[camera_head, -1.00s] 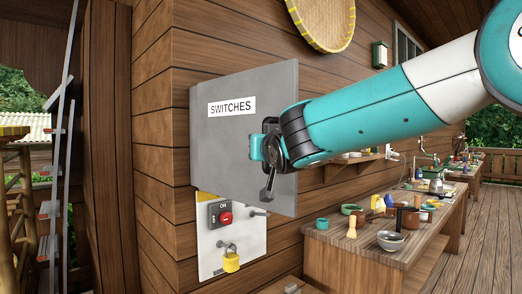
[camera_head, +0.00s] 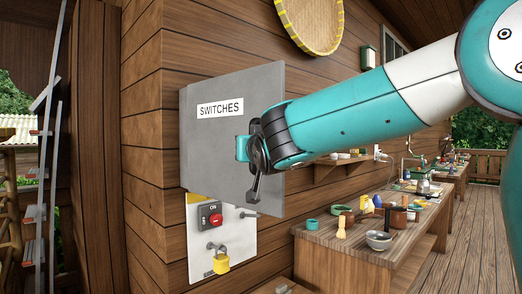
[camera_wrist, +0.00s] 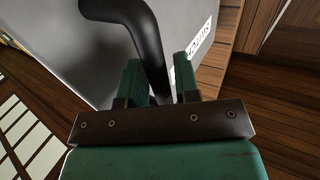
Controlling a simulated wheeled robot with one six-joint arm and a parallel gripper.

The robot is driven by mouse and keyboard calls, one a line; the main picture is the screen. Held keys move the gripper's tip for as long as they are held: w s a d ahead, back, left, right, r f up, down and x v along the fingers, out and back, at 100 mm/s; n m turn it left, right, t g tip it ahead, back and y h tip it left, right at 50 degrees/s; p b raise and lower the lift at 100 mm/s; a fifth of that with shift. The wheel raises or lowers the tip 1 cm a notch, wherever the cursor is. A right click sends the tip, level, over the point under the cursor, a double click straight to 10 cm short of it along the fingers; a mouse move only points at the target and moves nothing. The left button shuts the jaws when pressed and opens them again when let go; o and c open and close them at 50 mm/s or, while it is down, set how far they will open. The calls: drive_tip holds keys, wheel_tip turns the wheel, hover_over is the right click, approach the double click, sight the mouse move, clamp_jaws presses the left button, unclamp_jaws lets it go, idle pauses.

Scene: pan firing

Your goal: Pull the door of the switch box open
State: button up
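The grey door (camera_head: 212,150) of the switch box, with a white "SWITCHES" label, is in the middle left of the head view. It stands swung out from the wooden wall, its right edge nearer to me. In the wrist view the door (camera_wrist: 75,50) fills the upper left. My gripper (camera_wrist: 158,72) is at the door's right part, with its two green fingers closed around a dark curved handle (camera_wrist: 150,45). In the head view my gripper (camera_head: 250,150) partly covers the handle, whose lower end (camera_head: 256,190) shows below it. The box's inside is hidden behind the door.
A wooden workbench (camera_head: 340,255) with bowls and tools stands at the right. A round woven tray (camera_head: 314,22) hangs above. The deck at the far right is clear.

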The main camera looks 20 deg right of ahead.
drive_tip(key=s+a+p, duration=0.2)
drive_tip(key=s, duration=1.4)
drive_tip(key=shift+s+a, duration=0.25)
drive_tip(key=shift+a, duration=0.15)
drive_tip(key=s+a+f+n+g+y, duration=0.25)
drive_tip(key=f+g, duration=0.25)
drive_tip(key=f, duration=0.4)
drive_tip(key=s+a+f+n+g+y, duration=0.25)
drive_tip(key=f+g, duration=0.25)
drive_tip(key=f, duration=0.4)
drive_tip(key=s+a+f+n+g+y, duration=0.1)
drive_tip(key=s+f+n+g, duration=0.1)
drive_tip(key=s+g, duration=0.2)
drive_tip(key=s+a+f+n+g+y, duration=0.1)
drive_tip(key=s+a+f+n+g, duration=0.1)
drive_tip(key=s, duration=0.7)
drive_tip(key=shift+s+f+g, duration=0.2)
drive_tip(key=shift+f+g, duration=0.25)
drive_tip(key=shift+g, duration=0.45)
